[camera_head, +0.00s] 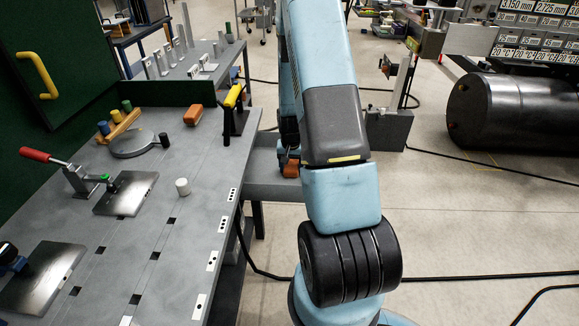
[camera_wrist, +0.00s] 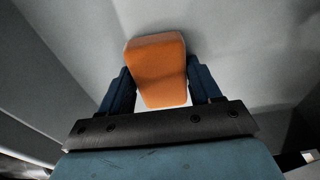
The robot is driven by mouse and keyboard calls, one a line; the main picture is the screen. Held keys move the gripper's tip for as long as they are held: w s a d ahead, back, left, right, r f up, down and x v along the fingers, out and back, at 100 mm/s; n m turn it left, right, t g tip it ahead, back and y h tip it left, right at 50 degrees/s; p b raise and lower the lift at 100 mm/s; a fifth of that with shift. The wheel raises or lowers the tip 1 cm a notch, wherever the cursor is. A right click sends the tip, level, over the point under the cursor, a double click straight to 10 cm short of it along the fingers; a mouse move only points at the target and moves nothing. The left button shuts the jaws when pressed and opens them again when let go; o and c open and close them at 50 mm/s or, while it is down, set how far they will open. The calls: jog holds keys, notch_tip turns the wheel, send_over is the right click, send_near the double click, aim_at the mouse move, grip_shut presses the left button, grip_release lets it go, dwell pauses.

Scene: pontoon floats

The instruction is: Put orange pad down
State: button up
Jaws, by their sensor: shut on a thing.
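The orange pad (camera_wrist: 158,72) is between the two dark blue fingers of my gripper (camera_wrist: 160,88) in the wrist view, and the gripper is shut on it. Grey surfaces lie beyond the pad; I cannot tell whether it touches them. In the head view, an orange piece (camera_head: 291,169), likely the same pad, shows beside my arm over a grey lower shelf (camera_head: 263,185) at the right of the workbench. My arm hides most of the gripper there.
The grey workbench (camera_head: 190,245) holds an orange block (camera_head: 193,115), a yellow-and-black upright (camera_head: 233,97), a white cylinder (camera_head: 182,187) and a red-handled clamp (camera_head: 45,158). A large black tank (camera_head: 520,112) lies at right. Floor between is mostly clear, crossed by cables.

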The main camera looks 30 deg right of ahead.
jog(key=o, duration=1)
jog(key=shift+o, duration=0.2)
notch_tip(320, 180, up, 12)
jog(key=s+a, duration=0.1)
notch_tip(320, 180, up, 11)
jog(key=n+t, duration=0.1)
jog(key=n, duration=0.1)
send_over(291, 168)
jog(key=s+a, duration=0.2)
jog(key=a, duration=0.3)
jog(key=s+a+r+n+t, duration=0.1)
jog(key=s+a+r, duration=0.4)
jog(key=r, duration=0.3)
jog(key=s+a+r+n, duration=0.1)
jog(key=s+a+r, duration=0.1)
jog(key=s, duration=0.3)
jog(key=s+a+r+n+t, duration=0.1)
jog(key=s+a+r, duration=0.2)
jog(key=s+r, duration=0.2)
jog(key=s+a+r+n+t, duration=0.1)
jog(key=s+a+r, duration=0.2)
jog(key=s, duration=0.4)
jog(key=shift+a+r+n+y, duration=0.15)
jog(key=shift+r+n+y, duration=0.25)
jog(key=shift+r, duration=0.2)
